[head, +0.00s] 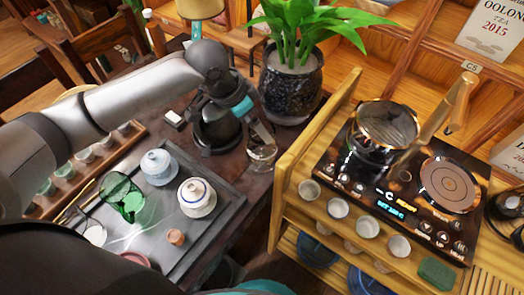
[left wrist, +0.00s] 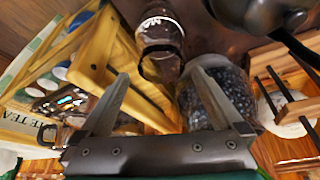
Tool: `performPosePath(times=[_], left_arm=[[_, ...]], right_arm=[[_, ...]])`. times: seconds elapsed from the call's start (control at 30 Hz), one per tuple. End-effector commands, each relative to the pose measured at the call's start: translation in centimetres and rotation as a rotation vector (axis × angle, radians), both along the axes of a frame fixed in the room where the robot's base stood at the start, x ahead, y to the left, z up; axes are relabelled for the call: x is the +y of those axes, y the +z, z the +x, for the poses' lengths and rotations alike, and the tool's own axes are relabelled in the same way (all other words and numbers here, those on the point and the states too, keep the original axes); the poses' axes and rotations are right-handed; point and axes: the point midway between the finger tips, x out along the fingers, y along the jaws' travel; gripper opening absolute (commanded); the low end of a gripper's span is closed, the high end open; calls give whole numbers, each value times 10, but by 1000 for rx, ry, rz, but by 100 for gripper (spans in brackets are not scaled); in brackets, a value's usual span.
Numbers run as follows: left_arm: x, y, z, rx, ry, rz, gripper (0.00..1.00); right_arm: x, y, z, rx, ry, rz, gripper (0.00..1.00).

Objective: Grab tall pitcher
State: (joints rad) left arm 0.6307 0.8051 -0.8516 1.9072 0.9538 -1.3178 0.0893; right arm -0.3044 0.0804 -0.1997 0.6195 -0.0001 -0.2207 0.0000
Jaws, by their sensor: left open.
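The tall pitcher appears to be the clear glass vessel (head: 262,152) on the dark table, right of the tea tray; it also shows in the left wrist view (left wrist: 160,28), with a dark band near its lower end. My left gripper (left wrist: 160,77) is open, its two fingers apart on either side of the line to the glass. The glass lies just beyond the fingertips, and no contact is visible. In the head view, my left wrist and gripper cover part of the glass. My right gripper is not in view.
A dark potted plant (head: 291,92) stands close behind the glass. A bamboo cart (head: 285,185) with an induction hob and glass kettle (head: 382,135) is at right. A tea tray (head: 232,203) holds a green glass pitcher (head: 122,195) and lidded cups at left.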

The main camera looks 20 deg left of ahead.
Motion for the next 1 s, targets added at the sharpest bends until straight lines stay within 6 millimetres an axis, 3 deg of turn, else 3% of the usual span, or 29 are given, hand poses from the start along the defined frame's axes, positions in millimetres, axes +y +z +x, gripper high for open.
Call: performPosePath(times=[0.3,0.63,1.0], left_arm=[[-10,-41,13,1,0,1,100],[-12,-47,16,-1,-1,1,100],[-12,-46,15,-1,0,1,58]], right_arm=[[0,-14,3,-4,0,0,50],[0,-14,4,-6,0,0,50],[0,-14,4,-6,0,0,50]])
